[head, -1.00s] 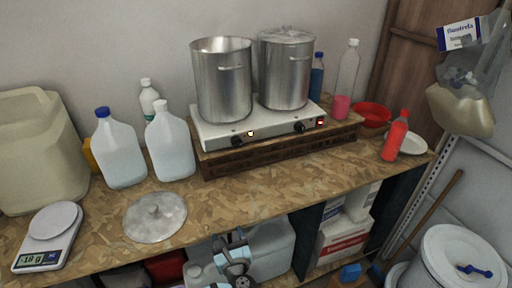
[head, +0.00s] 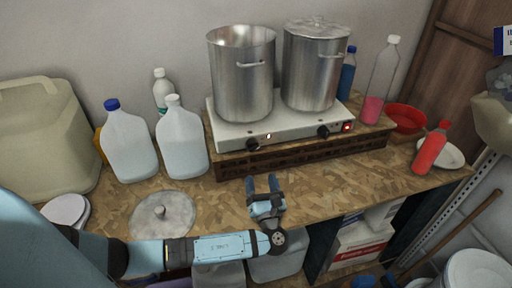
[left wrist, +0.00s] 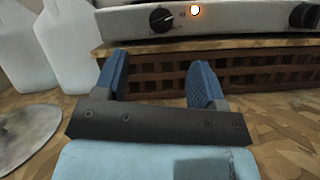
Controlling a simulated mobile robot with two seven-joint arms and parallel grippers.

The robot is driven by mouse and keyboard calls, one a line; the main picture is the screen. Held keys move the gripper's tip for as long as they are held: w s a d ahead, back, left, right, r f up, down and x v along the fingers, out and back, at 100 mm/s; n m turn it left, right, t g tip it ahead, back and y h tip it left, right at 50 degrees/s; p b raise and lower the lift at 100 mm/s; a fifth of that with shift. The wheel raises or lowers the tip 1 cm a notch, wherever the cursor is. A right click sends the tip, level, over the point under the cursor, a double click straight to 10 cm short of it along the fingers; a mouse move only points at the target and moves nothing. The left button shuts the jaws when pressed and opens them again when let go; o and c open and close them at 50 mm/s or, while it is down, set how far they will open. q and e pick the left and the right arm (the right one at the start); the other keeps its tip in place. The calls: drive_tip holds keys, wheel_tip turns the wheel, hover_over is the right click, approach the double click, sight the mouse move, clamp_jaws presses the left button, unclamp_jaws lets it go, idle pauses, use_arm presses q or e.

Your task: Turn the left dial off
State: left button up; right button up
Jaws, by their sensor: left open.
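A white two-burner hot plate (head: 290,131) stands on a slatted wooden riser. Its black left dial (head: 253,145) is on the front panel, with a small lit light (head: 268,136) to its right. The black right dial (head: 323,132) sits further right, beside a red light (head: 346,127). My left gripper (head: 262,183) is open and empty over the counter, in front of and below the left dial, apart from it. My right gripper is out of view.
A steel pot (head: 241,80) and a lidded pot (head: 311,70) stand on the burners. A round metal lid (head: 163,216) lies on the counter (head: 330,182). The riser (head: 300,151) rises just beyond my left gripper.

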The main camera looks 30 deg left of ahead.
sight(254, 150)
use_arm(q)
drive_tip(key=p+x, duration=0.2)
drive_tip(key=x, duration=0.7)
drive_tip(key=shift+w+a+r, duration=0.1)
drive_tip(key=shift+w+a, duration=0.2)
drive_tip(key=shift+w, duration=0.05)
drive_tip(key=shift+w+a, duration=0.15)
drive_tip(key=shift+a, duration=0.05)
drive_tip(key=c, duration=0.7)
drive_tip(key=shift+c, duration=1.1)
